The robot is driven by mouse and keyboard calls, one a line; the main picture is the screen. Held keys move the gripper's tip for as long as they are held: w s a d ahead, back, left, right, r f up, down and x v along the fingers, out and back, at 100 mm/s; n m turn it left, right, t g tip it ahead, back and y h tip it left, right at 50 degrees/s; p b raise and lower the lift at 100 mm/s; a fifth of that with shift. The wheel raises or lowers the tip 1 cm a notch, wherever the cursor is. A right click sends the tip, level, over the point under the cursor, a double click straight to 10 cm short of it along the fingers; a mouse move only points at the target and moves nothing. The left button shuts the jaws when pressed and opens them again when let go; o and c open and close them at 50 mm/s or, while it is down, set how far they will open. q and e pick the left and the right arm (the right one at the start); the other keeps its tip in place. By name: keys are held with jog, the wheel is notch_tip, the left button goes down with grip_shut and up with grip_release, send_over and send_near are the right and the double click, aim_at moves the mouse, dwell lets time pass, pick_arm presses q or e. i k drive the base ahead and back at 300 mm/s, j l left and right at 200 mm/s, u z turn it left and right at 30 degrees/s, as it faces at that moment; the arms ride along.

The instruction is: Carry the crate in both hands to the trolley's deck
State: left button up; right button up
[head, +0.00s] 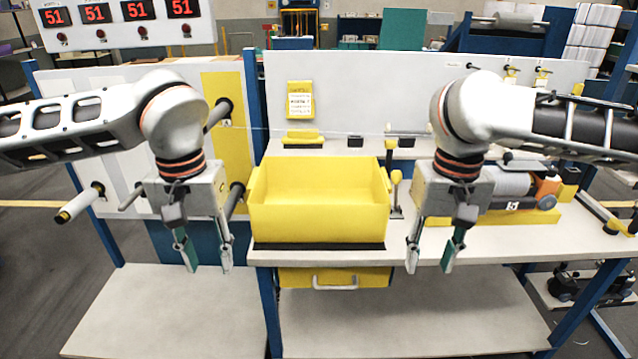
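The yellow crate (318,222) stands upright on the front edge of the workbench, over a black strip. Its open top faces up and it looks empty. My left gripper (208,258) is open and empty, pointing down to the left of the crate and apart from it. My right gripper (430,260) is open and empty, pointing down to the right of the crate, also apart. I cannot make out a trolley for certain; a low pale deck (165,318) lies at the lower left.
The workbench top (540,240) is bare near its front right. A machine with a roll (505,184) stands right of the crate. A knobbed lever (395,195) stands close to the crate's right side. Rods (80,203) stick out from the left panel. A drawer (300,277) is under the crate.

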aim_at(169, 328)
jog(key=i, duration=1.25)
